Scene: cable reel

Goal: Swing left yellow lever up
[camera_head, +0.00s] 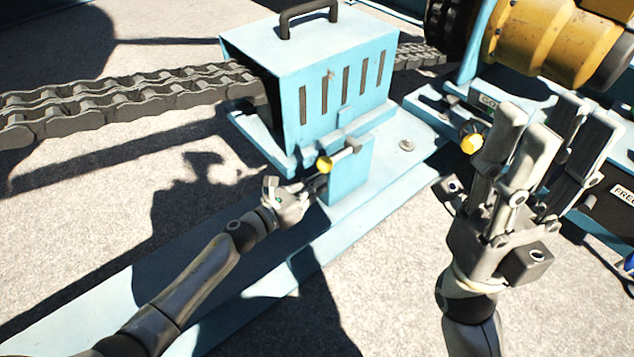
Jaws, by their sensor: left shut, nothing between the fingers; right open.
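The left yellow lever (325,164) is a short metal rod with a yellow knob on the front of a blue housing, near the middle of the head view. My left gripper (318,184) is shut and empty, with its fingertips just below the yellow knob; I cannot tell whether they touch it. A second yellow knob (471,143) shows further right, partly beside my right gripper. My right gripper (545,130) is open and empty, large in the foreground with its fingers pointing up.
The blue slotted housing (345,85) has a black handle (308,14) on top. A heavy grey chain (120,95) runs into its left side. A yellow drum or motor (550,45) stands at the upper right. A blue base beam (375,215) lies on the concrete ground.

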